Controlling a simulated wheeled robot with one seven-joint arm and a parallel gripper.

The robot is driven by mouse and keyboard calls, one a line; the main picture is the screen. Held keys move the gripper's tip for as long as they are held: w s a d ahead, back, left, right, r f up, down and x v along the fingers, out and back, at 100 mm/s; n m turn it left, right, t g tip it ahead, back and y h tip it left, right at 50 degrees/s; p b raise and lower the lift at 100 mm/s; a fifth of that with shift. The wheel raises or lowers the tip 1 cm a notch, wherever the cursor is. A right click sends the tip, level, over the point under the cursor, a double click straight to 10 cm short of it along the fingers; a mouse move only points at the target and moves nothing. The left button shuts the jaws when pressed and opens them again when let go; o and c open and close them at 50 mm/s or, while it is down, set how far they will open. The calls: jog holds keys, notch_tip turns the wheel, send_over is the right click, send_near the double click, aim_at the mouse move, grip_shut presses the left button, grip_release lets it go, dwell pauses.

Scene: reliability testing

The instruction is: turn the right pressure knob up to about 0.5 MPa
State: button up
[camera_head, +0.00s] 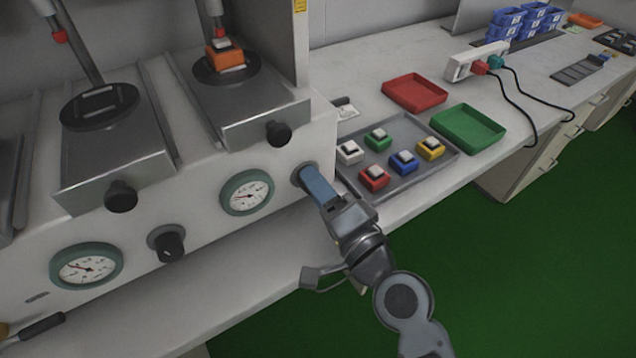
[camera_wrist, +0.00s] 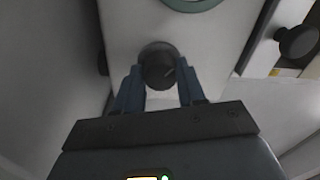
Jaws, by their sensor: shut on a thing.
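My gripper (camera_wrist: 160,92) is shut on the right pressure knob (camera_wrist: 157,66), a dark round knob on the front of the white machine, with one blue finger on each side of it. In the head view my gripper (camera_head: 312,181) reaches the knob from the lower right and hides most of it. The right pressure gauge (camera_head: 246,193), a white dial with a green rim, is just left of the knob. Its needle is too small to read exactly. In the wrist view only the lower rim of a gauge (camera_wrist: 192,3) shows at the top.
A left gauge (camera_head: 86,267) and left knob (camera_head: 170,245) are on the same panel. Black knobs (camera_head: 278,132) stick out above. A grey tray (camera_head: 410,130) with several coloured buttons is close to the right of my gripper. Red (camera_head: 415,92) and green (camera_head: 468,128) trays lie beyond.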

jog(key=m+p, duration=0.2)
jog(key=m, duration=0.4)
jog(key=shift+m+h, duration=0.3)
jog(key=shift+m, duration=0.1)
jog(key=m+p, duration=0.3)
jog(key=m, duration=0.3)
jog(key=shift+f, duration=0.1)
jog(key=shift+m, duration=0.3)
jog(key=o, duration=1.1)
jog(key=shift+c, duration=0.2)
jog(key=shift+s, duration=0.15)
jog(key=b+v, duration=0.1)
jog(key=v, duration=0.6)
jog(key=shift+s, duration=0.3)
